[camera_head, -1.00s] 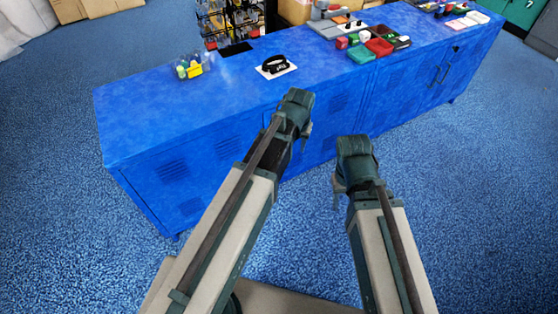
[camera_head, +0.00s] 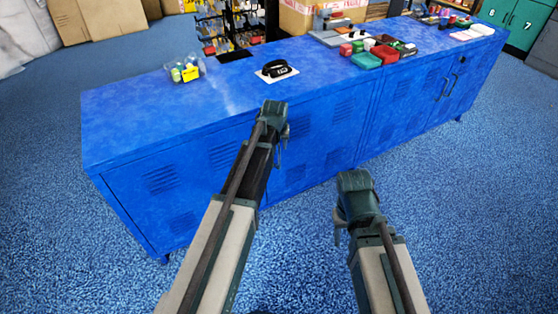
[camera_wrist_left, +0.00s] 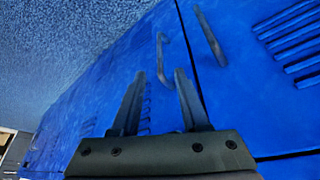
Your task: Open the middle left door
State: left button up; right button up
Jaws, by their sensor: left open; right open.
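The long blue cabinet has a row of louvred doors on its front. The middle left door (camera_head: 318,150) looks closed, with its left part hidden behind my left gripper (camera_head: 279,143). That gripper stands close to the cabinet front. In the left wrist view, its two fingers (camera_wrist_left: 158,88) are apart and empty. A bar handle (camera_wrist_left: 163,58) shows just beyond and between the fingertips; contact cannot be told. A second handle (camera_wrist_left: 211,38) lies to its right, across a dark door seam. My right gripper (camera_head: 338,223) is lower, away from the cabinet, with jaws mostly hidden.
The blue cabinet top (camera_head: 215,108) holds a clear bin with bottles (camera_head: 186,70), a black item on a white card (camera_head: 277,69) and several small red and green boxes (camera_head: 375,52). Two more handles (camera_head: 445,88) show on the right doors. Carpet (camera_head: 470,210) in front is clear.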

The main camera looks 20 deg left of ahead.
aim_at(279, 157)
pick_arm(q)
jog(key=b+x, duration=1.2)
jog(key=x, duration=0.1)
jog(key=shift+f, duration=0.3)
jog(key=shift+r, duration=0.1)
grip_shut()
dwell(0.9)
